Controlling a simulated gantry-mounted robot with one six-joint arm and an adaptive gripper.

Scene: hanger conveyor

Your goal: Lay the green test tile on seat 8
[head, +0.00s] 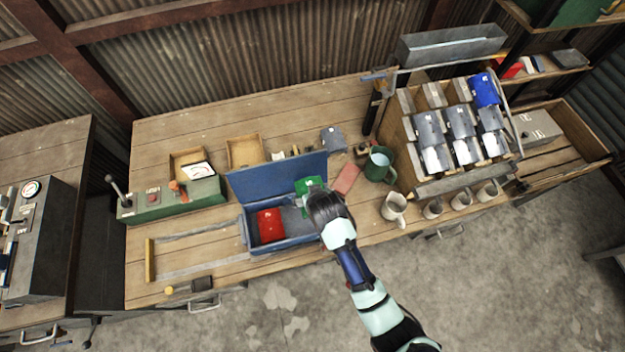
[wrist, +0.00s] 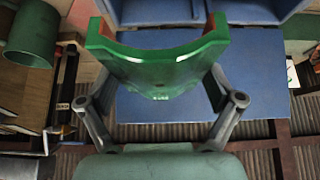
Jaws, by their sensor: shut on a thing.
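The green test tile (head: 308,186) is a curved, glossy green piece held at my gripper (head: 322,203), above the blue box (head: 290,243). In the wrist view the tile (wrist: 158,72) spans between the two fingers of my gripper (wrist: 160,98), with reddish patches at its upper ends. My gripper is shut on it. The sloped rack (head: 408,148) stands to the right, with grey, white and blue tiles on it. The seat numbers are too small to read, so I cannot tell which is seat 8.
A red tile (head: 270,225) lies in the blue box, whose lid (head: 280,178) stands open. A reddish flat piece (head: 346,178) lies beside the box.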

